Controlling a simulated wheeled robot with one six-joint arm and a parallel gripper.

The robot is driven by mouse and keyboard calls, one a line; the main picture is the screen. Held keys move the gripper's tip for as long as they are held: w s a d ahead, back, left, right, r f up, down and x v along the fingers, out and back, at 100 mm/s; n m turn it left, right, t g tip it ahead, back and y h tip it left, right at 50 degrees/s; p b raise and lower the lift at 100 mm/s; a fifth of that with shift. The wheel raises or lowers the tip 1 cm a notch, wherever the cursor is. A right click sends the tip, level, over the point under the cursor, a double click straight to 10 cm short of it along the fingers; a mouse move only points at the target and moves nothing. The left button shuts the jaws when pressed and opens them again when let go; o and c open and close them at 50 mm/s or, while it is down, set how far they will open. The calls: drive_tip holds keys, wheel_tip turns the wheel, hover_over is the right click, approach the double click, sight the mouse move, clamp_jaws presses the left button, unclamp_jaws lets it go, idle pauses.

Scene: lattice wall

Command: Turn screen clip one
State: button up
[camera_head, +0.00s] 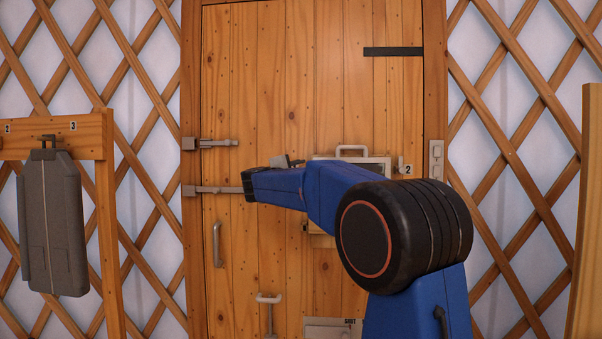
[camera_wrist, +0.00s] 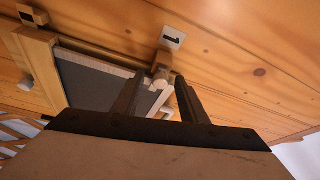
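In the wrist view, screen clip one (camera_wrist: 161,70) is a small tan knob or block at the edge of the framed screen (camera_wrist: 92,82). A pale plate with a dark mark like a 1 (camera_wrist: 172,38) is beside it on the wood. My gripper (camera_wrist: 160,76) has its two dark fingers apart, one on each side of the clip as seen here. I cannot tell whether either finger touches it. In the head view, the screen's pale frame (camera_head: 380,160) shows partly behind my blue arm. Clip one and my fingertips are hidden there.
A plank door (camera_head: 285,90) fills the middle, with latches (camera_head: 212,143) at left and handles (camera_head: 217,245) below. Clip two (camera_head: 404,169) is right of the screen. Lattice walls flank the door.

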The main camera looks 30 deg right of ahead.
drive_tip(key=v, duration=1.7)
drive_tip(key=shift+s+a, duration=0.15)
drive_tip(key=shift+s, duration=0.05)
drive_tip(key=s+a+n+t+y, duration=0.3)
drive_tip(key=a+n+t+y, duration=0.5)
drive_tip(key=n+y, duration=0.4)
drive_tip(key=s+a+f+n+g+y, duration=0.1)
drive_tip(key=s+a+f+n+y, duration=0.15)
drive_tip(key=s+f+n, duration=0.3)
drive_tip(key=s+a+f+n+g+y, duration=0.2)
drive_tip(key=s+f+n+y, duration=0.15)
drive_tip(key=f, duration=0.35)
drive_tip(key=s+d+f+n+g, duration=0.2)
drive_tip(key=s+f+g, duration=0.1)
drive_tip(key=s+f, duration=0.7)
drive_tip(key=s+d+f+n+g+h, duration=0.1)
drive_tip(key=s+f+g, duration=0.3)
drive_tip(key=s+f, duration=0.5)
drive_tip(key=s+d+f+n+g+h, duration=0.1)
drive_tip(key=s+d+f+n+g, duration=0.1)
drive_tip(key=s+f, duration=0.8)
drive_tip(key=shift+s+d+f+n+g, duration=0.35)
drive_tip(key=shift+s+g, duration=0.15)
drive_tip(key=shift+g, duration=0.4)
